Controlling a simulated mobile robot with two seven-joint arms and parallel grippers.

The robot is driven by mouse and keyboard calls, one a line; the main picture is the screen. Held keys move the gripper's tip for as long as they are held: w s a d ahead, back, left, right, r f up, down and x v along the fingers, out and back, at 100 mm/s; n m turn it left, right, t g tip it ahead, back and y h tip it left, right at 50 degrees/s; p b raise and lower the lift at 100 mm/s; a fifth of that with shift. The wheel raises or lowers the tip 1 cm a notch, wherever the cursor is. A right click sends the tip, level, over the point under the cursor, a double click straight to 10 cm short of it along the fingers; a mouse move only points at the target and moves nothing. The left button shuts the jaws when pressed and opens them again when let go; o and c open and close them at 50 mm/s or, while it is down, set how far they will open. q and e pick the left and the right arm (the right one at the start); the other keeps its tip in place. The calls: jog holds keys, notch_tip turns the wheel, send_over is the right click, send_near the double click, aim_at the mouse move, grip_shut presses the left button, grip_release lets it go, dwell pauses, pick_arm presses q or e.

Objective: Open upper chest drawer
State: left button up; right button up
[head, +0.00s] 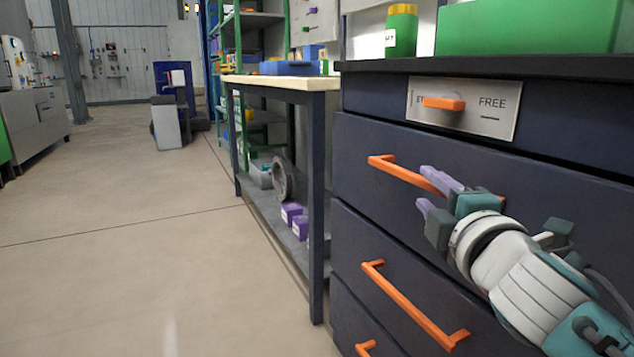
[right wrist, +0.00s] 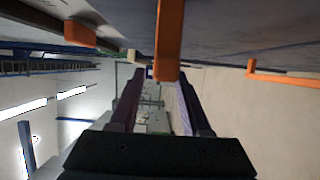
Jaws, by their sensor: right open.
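The dark blue chest (head: 353,135) stands at the right of the head view. Its upper drawer has a long orange handle (head: 395,170) and its front looks flush with the chest. My right gripper (head: 428,189) is open at this handle, its purple fingers pointing toward the handle's left part and hiding some of it. In the right wrist view the orange handle (right wrist: 168,40) shows between the two fingers (right wrist: 160,100). I cannot tell whether they touch it. My left gripper is not in view.
Above the drawer is a plate (head: 492,112) marked FREE with an orange latch (head: 443,103). Below is another drawer handle (head: 410,305). A green-and-yellow bottle (head: 401,32) and green bin (head: 530,27) stand on top. A workbench (head: 285,83) is left of the chest; floor further left is clear.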

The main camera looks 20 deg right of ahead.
aim_at(422, 184)
jog(key=b+x, duration=0.1)
jog(key=x, duration=0.4)
grip_shut()
dwell(0.3)
dwell(1.0)
